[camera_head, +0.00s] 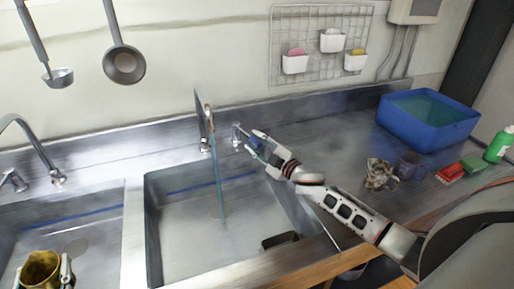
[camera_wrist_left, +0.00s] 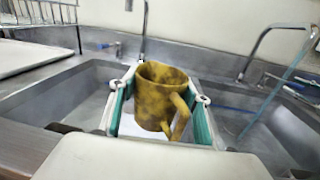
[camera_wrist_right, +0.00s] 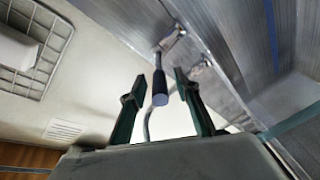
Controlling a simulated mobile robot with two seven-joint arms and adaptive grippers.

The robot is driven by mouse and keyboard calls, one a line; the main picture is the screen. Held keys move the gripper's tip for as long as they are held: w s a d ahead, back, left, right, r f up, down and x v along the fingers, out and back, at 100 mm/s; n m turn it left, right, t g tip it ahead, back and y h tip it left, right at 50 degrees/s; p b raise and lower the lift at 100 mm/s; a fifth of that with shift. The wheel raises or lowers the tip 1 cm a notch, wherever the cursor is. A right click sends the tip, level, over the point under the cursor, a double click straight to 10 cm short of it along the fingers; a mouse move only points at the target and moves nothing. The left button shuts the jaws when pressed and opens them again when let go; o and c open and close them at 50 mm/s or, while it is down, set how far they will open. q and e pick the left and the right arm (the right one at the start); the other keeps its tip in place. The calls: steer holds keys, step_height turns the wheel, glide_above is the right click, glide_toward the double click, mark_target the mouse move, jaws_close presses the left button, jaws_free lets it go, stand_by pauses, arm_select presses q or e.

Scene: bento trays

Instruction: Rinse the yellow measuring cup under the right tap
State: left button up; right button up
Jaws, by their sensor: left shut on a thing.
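The yellow measuring cup (camera_head: 42,266), mottled with brown stains, is upright at the lower left of the head view, over the left basin. My left gripper (camera_wrist_left: 160,112) is shut on it, a finger on either side; its handle faces the wrist camera. The right tap (camera_head: 205,112) runs a thin stream of water (camera_head: 217,180) into the right basin (camera_head: 185,245). My right gripper (camera_head: 260,147) is at the tap's lever (camera_wrist_right: 160,88). In the right wrist view its fingers (camera_wrist_right: 160,105) are open, one on each side of the lever, with visible gaps.
The left tap (camera_head: 40,150) stands behind the left basin (camera_head: 100,225). A blue tub (camera_head: 430,135), a crumpled item (camera_head: 380,174), a mug (camera_head: 408,165), red and green sponges and a green bottle (camera_head: 498,145) stand on the right counter. Ladles and a wire rack hang on the wall.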

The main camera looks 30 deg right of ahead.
steer(key=s+d, duration=0.2)
steer(key=s, duration=0.9)
steer(key=shift+s+d, duration=0.15)
steer(key=shift+s, duration=0.15)
